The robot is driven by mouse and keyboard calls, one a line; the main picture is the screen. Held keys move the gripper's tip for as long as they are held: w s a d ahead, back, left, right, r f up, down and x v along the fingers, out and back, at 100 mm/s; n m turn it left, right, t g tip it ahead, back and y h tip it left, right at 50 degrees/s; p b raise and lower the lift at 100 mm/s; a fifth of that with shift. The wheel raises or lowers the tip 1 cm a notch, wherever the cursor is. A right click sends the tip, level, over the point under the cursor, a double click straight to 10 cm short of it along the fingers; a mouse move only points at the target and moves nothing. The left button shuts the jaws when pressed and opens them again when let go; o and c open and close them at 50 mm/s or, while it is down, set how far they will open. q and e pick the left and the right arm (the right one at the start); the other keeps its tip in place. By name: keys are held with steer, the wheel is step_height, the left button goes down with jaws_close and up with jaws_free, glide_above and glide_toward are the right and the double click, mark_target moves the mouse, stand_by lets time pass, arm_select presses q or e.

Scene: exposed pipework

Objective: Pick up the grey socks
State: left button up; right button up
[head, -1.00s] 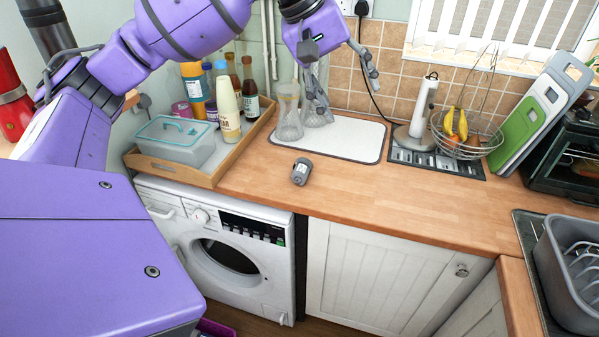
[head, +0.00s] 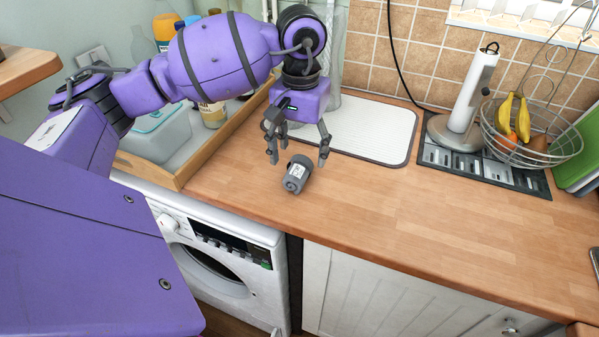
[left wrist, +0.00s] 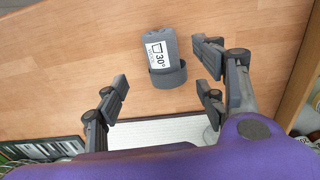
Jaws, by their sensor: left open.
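The grey socks (head: 297,174) are a small rolled bundle with a white label, lying on the wooden worktop in front of the white mat. My left gripper (head: 298,158) is open and empty, pointing down just behind and above the socks. It also shows open in the left wrist view (left wrist: 166,72), with a finger on each side and no contact that I can make out. My right gripper is in neither view.
A white mat (head: 372,131) lies behind the socks. A wooden tray (head: 160,171) with a lidded box and bottles stands to the left. A paper towel holder (head: 467,100) and a wire fruit basket (head: 540,150) stand right. The worktop right of the socks is clear.

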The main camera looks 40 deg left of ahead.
mark_target(296, 165)
arm_select(q)
steer(key=f, duration=0.4)
steer(key=f+p, duration=0.1)
steer(key=f, duration=0.1)
steer(key=shift+s+a, duration=0.2)
steer(key=shift+a, duration=0.15)
steer(key=shift+r, duration=0.1)
steer(key=c, duration=1.3)
